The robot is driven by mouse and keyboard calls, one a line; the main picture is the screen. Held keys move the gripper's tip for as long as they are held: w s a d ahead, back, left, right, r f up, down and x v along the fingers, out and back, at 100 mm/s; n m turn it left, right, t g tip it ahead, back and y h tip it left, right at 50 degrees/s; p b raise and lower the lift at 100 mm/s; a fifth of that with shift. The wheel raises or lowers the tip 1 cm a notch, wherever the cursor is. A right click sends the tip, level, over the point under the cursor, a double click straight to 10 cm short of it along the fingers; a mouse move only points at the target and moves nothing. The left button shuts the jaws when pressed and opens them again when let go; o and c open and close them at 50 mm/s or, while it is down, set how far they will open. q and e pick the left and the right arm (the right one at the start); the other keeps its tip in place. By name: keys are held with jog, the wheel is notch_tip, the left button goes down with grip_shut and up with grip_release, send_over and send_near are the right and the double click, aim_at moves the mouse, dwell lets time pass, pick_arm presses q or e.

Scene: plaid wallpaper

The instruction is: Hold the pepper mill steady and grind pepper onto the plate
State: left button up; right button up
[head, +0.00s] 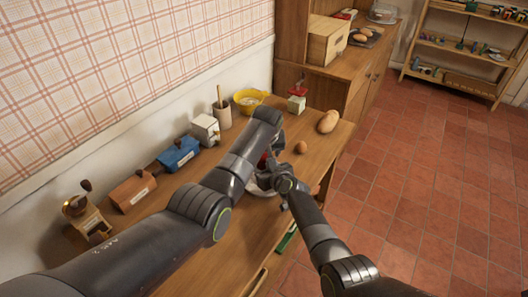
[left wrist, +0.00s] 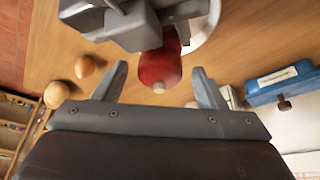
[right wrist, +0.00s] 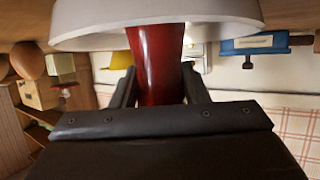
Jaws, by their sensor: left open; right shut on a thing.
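The red pepper mill (right wrist: 157,65) is in my right gripper (right wrist: 158,88), whose fingers are shut on its sides. In the left wrist view the mill's rounded red end (left wrist: 158,68) with a pale tip lies between and just beyond the fingers of my left gripper (left wrist: 160,85), which is open. In the head view only a bit of red (head: 262,161) shows between my arms. The white plate (head: 256,189) is mostly hidden under my arms; its rim (right wrist: 80,28) shows close by the mill in the right wrist view. I cannot see any pepper on it.
A blue box (head: 180,154), an orange-brown box (head: 133,191) and a wooden grinder (head: 85,215) line the wall. A yellow bowl (head: 247,98) and a red-topped white grinder (head: 298,97) stand farther back. An egg (head: 300,147) and a potato-like item (head: 328,121) lie near the right edge.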

pick_arm(q)
jog(key=c, duration=1)
jog(key=shift+m, duration=0.3)
jog(key=m+h, duration=0.1)
jog(key=m, duration=0.2)
jog(key=shift+a+m+h, duration=0.15)
jog(key=shift+m+h, duration=0.15)
jog(key=shift+w+m+g+h, duration=0.1)
jog(key=shift+m+g+h, duration=0.4)
jog(key=shift+m, duration=1.2)
